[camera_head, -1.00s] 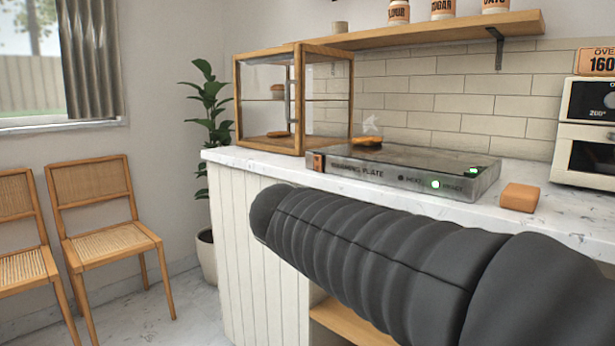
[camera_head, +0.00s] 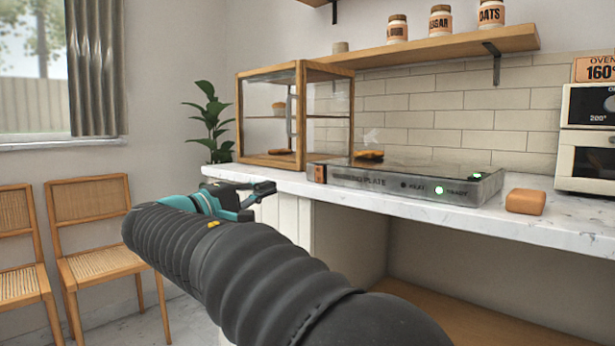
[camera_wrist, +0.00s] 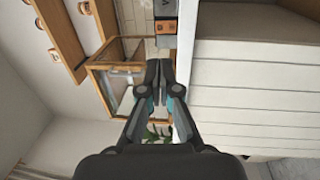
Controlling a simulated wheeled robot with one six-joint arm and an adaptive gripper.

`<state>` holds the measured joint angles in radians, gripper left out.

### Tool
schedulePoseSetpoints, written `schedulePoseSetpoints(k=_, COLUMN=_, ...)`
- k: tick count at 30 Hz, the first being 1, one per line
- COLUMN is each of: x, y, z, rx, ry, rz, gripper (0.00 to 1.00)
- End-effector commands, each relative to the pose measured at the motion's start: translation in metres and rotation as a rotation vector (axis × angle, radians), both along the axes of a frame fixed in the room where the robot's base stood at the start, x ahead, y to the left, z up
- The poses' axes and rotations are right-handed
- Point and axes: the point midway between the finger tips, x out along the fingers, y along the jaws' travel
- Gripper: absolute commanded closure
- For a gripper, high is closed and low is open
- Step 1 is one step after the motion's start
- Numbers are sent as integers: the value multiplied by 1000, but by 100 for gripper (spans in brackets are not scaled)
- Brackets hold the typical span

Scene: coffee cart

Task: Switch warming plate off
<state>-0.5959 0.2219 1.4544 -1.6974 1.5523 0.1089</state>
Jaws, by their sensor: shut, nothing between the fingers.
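The warming plate (camera_head: 385,181) is a flat grey-metal unit with a dark top on the counter in the head view. Green lights glow at its right end, one beside the lettering "READY" on the front. A small orange-brown panel (camera_head: 319,174) is at the front's left end. In the wrist view, turned sideways, an orange panel (camera_wrist: 166,27) shows beyond the fingertips. My gripper (camera_head: 268,188) is at the counter's front edge, left of the plate and apart from it. In the wrist view my gripper (camera_wrist: 166,76) has its fingers together, empty.
A wood-and-glass display case (camera_head: 268,120) stands behind, left of the plate. A pastry (camera_head: 369,154) shows on the plate's top. An orange-brown block (camera_head: 525,201) and an oven (camera_head: 588,140) are to the right. The counter's front edge (camera_head: 420,207) runs below; chairs (camera_head: 90,220) stand left.

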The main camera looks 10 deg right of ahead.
Motion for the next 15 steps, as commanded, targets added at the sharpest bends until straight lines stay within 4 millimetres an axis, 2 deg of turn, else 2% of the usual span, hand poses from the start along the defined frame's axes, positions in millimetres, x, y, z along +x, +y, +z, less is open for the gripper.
schedulePoseSetpoints(k=5, x=7, y=-10, z=1, rx=1, ry=0, rz=-1, gripper=100)
schedulePoseSetpoints(k=15, x=41, y=-59, z=8, rx=2, ry=1, rz=-4, gripper=100)
